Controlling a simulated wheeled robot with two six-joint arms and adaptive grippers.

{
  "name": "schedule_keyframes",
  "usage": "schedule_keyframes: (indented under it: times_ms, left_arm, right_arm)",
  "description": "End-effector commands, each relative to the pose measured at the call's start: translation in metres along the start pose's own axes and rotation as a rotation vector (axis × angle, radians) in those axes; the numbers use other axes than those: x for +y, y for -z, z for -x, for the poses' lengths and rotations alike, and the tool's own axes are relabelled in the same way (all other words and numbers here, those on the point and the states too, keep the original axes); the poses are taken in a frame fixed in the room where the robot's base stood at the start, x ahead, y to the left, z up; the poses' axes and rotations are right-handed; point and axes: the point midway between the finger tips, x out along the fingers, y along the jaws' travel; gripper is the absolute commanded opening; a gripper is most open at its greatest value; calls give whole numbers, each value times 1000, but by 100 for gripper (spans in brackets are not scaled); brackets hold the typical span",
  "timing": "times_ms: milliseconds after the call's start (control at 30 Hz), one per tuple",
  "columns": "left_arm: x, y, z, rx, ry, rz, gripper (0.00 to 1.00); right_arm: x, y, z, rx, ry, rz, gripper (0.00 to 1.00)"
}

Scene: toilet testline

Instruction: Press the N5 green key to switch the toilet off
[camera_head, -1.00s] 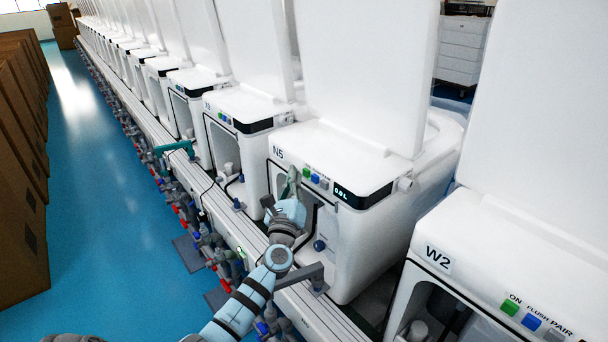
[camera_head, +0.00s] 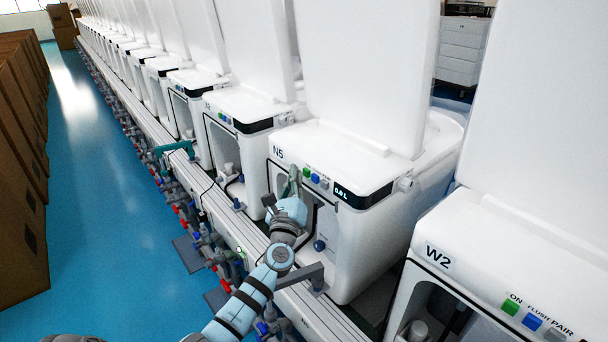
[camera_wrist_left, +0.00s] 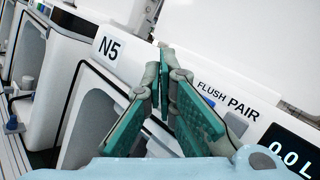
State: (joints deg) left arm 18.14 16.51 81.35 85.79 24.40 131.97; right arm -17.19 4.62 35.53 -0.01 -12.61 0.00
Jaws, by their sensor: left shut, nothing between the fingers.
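The N5 toilet (camera_head: 345,160) is white, with an N5 label at the left of its front edge. Beside the label sit a green key (camera_head: 306,171), a blue key (camera_head: 315,177) and a grey key. A dark display (camera_head: 362,195) to their right is lit. My left gripper (camera_head: 294,170) is shut and empty, its tips just left of the green key. In the left wrist view the fingertips (camera_wrist_left: 166,52) are together between the N5 label (camera_wrist_left: 108,48) and the FLUSH label. They hide the green key there, so contact cannot be told. My right gripper is out of view.
The W2 toilet (camera_head: 500,240) stands at the near right with its own green, blue and grey keys. More white toilets run away to the far left. Pipes and valves (camera_head: 215,250) line the bench edge. Brown boxes (camera_head: 22,160) stand across the clear blue floor.

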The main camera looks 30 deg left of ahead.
Motion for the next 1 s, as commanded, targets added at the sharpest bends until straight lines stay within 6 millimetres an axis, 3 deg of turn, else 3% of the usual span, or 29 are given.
schedule_keyframes:
  times_ms: [1000]
  left_arm:
    - [-5, 5, -6, 1, 0, 0, 0]
  right_arm:
    - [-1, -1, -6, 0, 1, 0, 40]
